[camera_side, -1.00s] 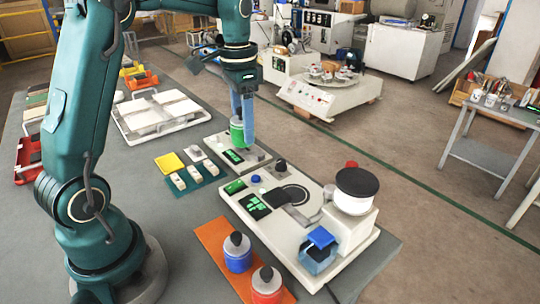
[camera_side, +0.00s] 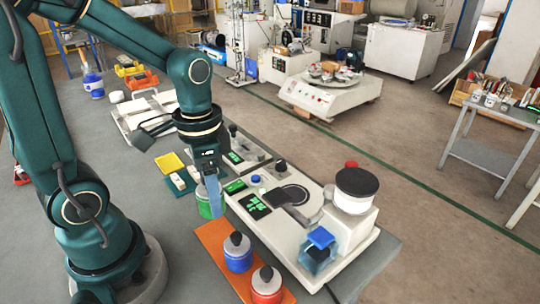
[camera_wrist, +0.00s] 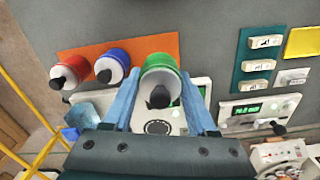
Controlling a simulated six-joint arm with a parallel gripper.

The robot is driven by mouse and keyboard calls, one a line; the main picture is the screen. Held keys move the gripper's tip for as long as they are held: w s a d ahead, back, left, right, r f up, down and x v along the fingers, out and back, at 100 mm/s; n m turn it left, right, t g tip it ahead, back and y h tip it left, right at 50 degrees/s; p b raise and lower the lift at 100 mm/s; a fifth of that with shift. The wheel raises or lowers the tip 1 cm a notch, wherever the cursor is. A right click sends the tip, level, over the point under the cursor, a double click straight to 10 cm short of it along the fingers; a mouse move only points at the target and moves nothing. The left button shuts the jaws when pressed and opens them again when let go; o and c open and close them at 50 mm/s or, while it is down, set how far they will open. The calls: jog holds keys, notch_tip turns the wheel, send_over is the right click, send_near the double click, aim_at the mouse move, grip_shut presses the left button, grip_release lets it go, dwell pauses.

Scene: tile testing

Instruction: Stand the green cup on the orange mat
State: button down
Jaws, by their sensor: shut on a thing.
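The green cup (camera_side: 204,207) is held between the blue fingers of my gripper (camera_side: 212,190), near the upper end of the orange mat (camera_side: 212,238) in the side view. In the wrist view, the green cup (camera_wrist: 160,64) sits between both fingers (camera_wrist: 158,98), overlapping the right end of the orange mat (camera_wrist: 148,44). A finger hides part of it in the side view. I cannot tell whether its base touches anything. A blue cup (camera_side: 238,259) and a red cup (camera_side: 267,289) stand on the mat, farther along it.
A white machine with a round plate (camera_side: 290,196) and black-topped drum (camera_side: 357,184) stands right of the mat. A teal strip with white blocks (camera_side: 180,183) and a yellow square (camera_side: 169,163) lie behind my gripper. The mat's upper end is free of standing cups.

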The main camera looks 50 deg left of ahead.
jog(key=shift+f, duration=3)
jog(key=shift+f, duration=0.3)
jog(key=shift+c, duration=0.6)
grip_release()
jog(key=shift+o, duration=0.6)
jog(key=shift+r, duration=0.15)
jog(key=shift+r, duration=2.9)
